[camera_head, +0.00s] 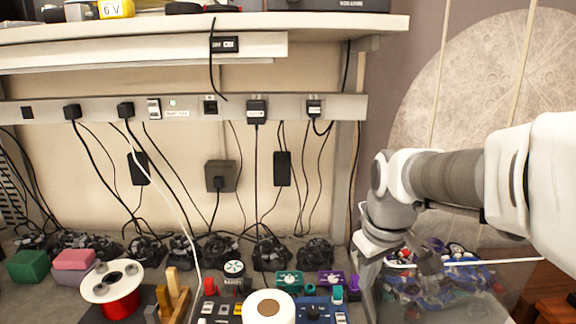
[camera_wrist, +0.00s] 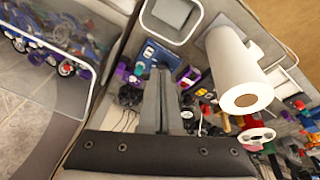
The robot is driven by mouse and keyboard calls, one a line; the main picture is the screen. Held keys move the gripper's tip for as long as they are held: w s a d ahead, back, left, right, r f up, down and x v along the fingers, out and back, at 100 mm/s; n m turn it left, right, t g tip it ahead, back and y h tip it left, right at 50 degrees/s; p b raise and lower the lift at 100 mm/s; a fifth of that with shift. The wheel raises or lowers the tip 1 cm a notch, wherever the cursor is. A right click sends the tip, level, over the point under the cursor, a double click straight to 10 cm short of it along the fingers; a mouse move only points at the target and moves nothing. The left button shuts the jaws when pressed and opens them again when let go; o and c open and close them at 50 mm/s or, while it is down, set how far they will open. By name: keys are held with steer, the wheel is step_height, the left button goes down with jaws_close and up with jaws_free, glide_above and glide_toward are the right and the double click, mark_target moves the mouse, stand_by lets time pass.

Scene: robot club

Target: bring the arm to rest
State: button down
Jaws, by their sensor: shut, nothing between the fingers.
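My gripper (camera_head: 368,292) hangs from my arm at the right of the head view, pointing down over the right end of the cluttered workbench. Its fingertips run toward the bottom edge of that view. In the wrist view my gripper (camera_wrist: 158,75) shows as two grey fingers pressed together, with nothing between them. The arm reaches in from the right edge, bent at the wrist. A clear bin (camera_head: 450,300) of blue and red parts lies beside and behind the gripper; it is also in the wrist view (camera_wrist: 82,75).
A white paper roll (camera_head: 268,308) stands at the front of the bench, and appears in the wrist view (camera_wrist: 238,75). A red spool (camera_head: 120,305), a green block (camera_head: 27,266) and a pink block (camera_head: 75,260) are at left. A shelf (camera_head: 200,25) overhangs the wall with its hanging cables.

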steer(key=s+r+m+t, duration=0.1)
steer(key=s+m, duration=0.4)
steer(key=s, duration=1)
steer(key=shift+t, duration=0.7)
